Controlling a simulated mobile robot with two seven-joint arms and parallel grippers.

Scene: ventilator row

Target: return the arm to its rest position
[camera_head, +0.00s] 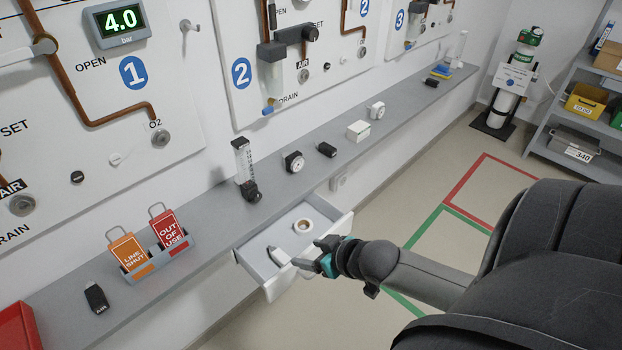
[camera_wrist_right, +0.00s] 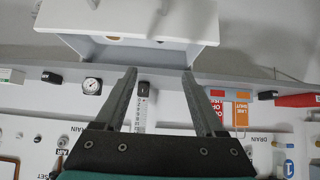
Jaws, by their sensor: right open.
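My right arm reaches in from the right in the head view. Its gripper (camera_head: 312,252) is at the front of an open white drawer (camera_head: 247,250) under the grey shelf, over or just in front of the drawer's front edge; whether it touches cannot be told. In the right wrist view the two fingers (camera_wrist_right: 160,76) are spread with nothing held between them. The drawer shows there too, beyond the fingertips (camera_wrist_right: 140,52). In the drawer lie a small round ring (camera_head: 303,227) and a pale small object (camera_head: 278,256). My left gripper is not in view.
The grey shelf (camera_head: 220,222) carries a flowmeter (camera_head: 243,165), a gauge (camera_head: 294,161), a white box (camera_head: 358,130) and a holder with orange and red tags (camera_head: 160,258). Wall panels stand behind. The floor (camera_head: 405,215) right of the drawer is clear.

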